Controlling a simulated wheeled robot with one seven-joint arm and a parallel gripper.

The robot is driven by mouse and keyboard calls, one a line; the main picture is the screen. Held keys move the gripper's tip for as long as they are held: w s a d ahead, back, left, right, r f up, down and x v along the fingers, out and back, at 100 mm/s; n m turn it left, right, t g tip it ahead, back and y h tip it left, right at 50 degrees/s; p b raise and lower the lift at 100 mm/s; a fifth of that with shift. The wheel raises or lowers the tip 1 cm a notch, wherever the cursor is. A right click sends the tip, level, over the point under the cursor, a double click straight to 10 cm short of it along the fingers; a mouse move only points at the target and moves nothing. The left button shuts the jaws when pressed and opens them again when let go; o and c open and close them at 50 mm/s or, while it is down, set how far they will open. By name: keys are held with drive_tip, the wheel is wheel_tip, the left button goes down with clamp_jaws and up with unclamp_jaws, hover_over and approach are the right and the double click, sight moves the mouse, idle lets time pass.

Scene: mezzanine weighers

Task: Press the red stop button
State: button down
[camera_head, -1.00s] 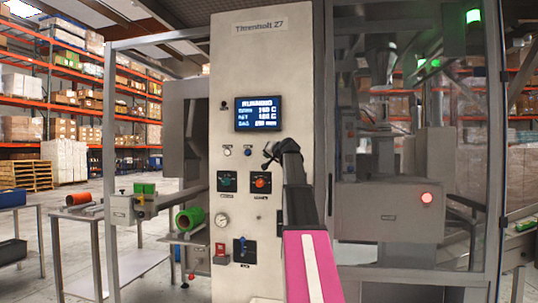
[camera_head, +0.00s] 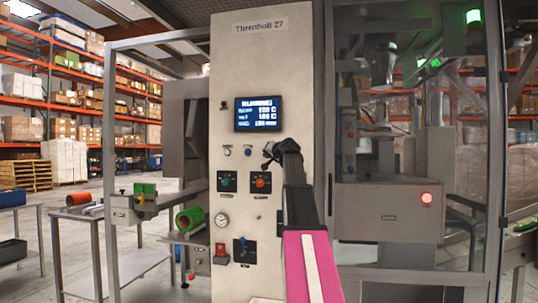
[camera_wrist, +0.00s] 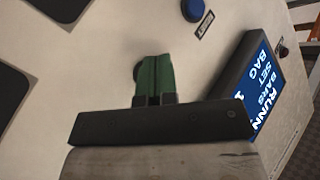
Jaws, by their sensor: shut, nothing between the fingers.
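The front panel (camera_head: 240,80) of a tall machine holds several controls. An orange-red knob (camera_head: 260,182) sits on a black plate, right of a green knob (camera_head: 227,181) on a similar plate. Lower down is a small red switch-like control (camera_head: 220,252). I cannot tell which is the stop button. My gripper (camera_head: 267,158) is in front of the panel, above the orange-red knob. Neither red control shows there, only parts of black plates (camera_wrist: 10,90).
A glass enclosure with a glowing red light (camera_head: 426,198) stands right. Tables stand left.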

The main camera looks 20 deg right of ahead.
drive_tip(key=shift+w+d, duration=0.1)
drive_tip(key=shift+w, duration=0.05)
drive_tip(key=shift+w+d, duration=0.15)
drive_tip(key=shift+w, duration=0.05)
idle(0.3)
drive_tip(key=shift+w+d, duration=0.25)
drive_tip(key=shift+w, duration=0.1)
idle(0.8)
drive_tip(key=shift+s, duration=0.1)
drive_tip(key=shift+s+a, duration=0.5)
drive_tip(key=shift+s, duration=0.1)
idle(0.3)
drive_tip(key=s+a, duration=0.1)
drive_tip(key=s, duration=0.1)
drive_tip(key=s+a, duration=0.1)
drive_tip(key=s, duration=0.1)
drive_tip(key=shift+a, duration=0.4)
idle(0.6)
